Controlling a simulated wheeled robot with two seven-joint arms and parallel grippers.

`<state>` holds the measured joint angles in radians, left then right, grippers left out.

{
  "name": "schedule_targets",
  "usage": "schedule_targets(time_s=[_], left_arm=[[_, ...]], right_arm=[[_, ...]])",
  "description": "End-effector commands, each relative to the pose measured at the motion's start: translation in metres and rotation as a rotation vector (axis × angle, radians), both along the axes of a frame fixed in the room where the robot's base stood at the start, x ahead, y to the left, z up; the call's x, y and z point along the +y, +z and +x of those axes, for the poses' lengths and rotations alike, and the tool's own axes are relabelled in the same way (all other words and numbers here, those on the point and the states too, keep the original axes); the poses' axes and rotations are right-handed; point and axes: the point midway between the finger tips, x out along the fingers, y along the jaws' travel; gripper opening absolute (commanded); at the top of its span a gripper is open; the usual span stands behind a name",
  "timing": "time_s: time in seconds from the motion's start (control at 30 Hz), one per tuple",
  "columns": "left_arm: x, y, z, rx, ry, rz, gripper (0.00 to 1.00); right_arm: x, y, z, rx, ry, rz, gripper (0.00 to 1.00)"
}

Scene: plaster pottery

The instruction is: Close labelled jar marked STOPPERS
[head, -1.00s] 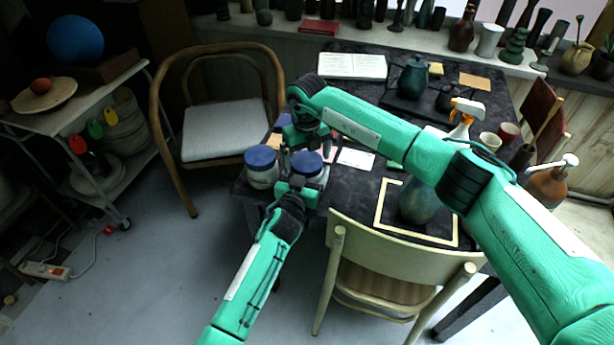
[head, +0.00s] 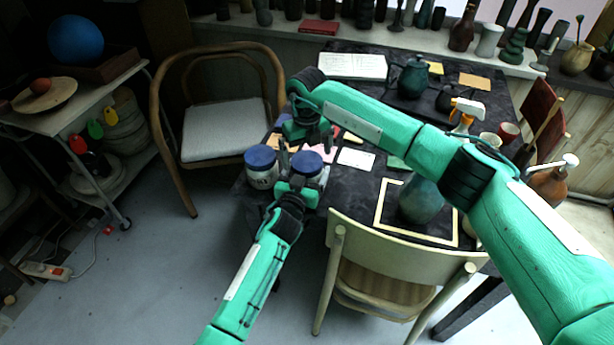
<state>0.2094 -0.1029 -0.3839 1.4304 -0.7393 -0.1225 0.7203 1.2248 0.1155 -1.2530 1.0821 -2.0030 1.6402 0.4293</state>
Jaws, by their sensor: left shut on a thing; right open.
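Two white jars with blue lids stand side by side at the table's left corner. The right-hand jar (head: 323,181) has its blue lid (head: 307,163) on top; whether the lid is fully seated I cannot tell. My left gripper (head: 299,185) is shut on this jar from the near side and hides most of its front. The left-hand jar (head: 261,181) also has a blue lid (head: 260,157), and its label is too small to read. My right gripper (head: 306,148) is open, pointing down just above and behind the right-hand jar's lid.
A cream chair (head: 400,247) stands at the table's near side, and a wooden armchair (head: 221,131) at the far left. A blue-green vase (head: 420,203) stands inside a pale frame (head: 379,220) beneath my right arm. Paper cards (head: 356,159) lie right of the jars.

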Motion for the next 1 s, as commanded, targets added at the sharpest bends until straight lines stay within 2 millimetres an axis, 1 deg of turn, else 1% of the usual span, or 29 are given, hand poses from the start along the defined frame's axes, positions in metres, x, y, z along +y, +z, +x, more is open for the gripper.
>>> schedule_targets(time_s=[0.03,0.2,0.3,0.43,0.5,0.6,0.9,0.93,1.0], left_arm=[[0.000,0.000,0.000,0.000,0.000,0.000,0.19],[0.000,0.000,0.000,0.000,0.000,0.000,0.19],[0.000,0.000,0.000,0.000,0.000,0.000,0.19],[0.000,0.000,0.000,0.000,0.000,0.000,0.19],[0.000,0.000,0.000,0.000,0.000,0.000,0.19],[0.000,0.000,0.000,0.000,0.000,0.000,0.19],[0.000,0.000,0.000,0.000,0.000,0.000,0.19],[0.000,0.000,0.000,0.000,0.000,0.000,0.86],[0.000,0.000,0.000,0.000,0.000,0.000,1.00]], right_arm=[[0.000,0.011,0.001,-0.004,0.001,0.001,1.00],[0.000,0.048,0.001,-0.005,0.000,0.001,1.00],[0.000,0.069,0.001,-0.004,0.001,0.001,1.00],[0.000,0.089,0.001,-0.002,0.000,0.000,1.00],[0.000,0.097,0.001,-0.002,-0.001,0.001,1.00],[0.000,0.103,0.000,-0.001,-0.001,0.000,1.00],[0.000,0.105,0.000,0.000,-0.001,0.000,1.00],[0.000,0.105,0.000,0.000,-0.001,0.000,1.00],[0.000,0.105,0.000,0.000,0.000,0.000,1.00]])
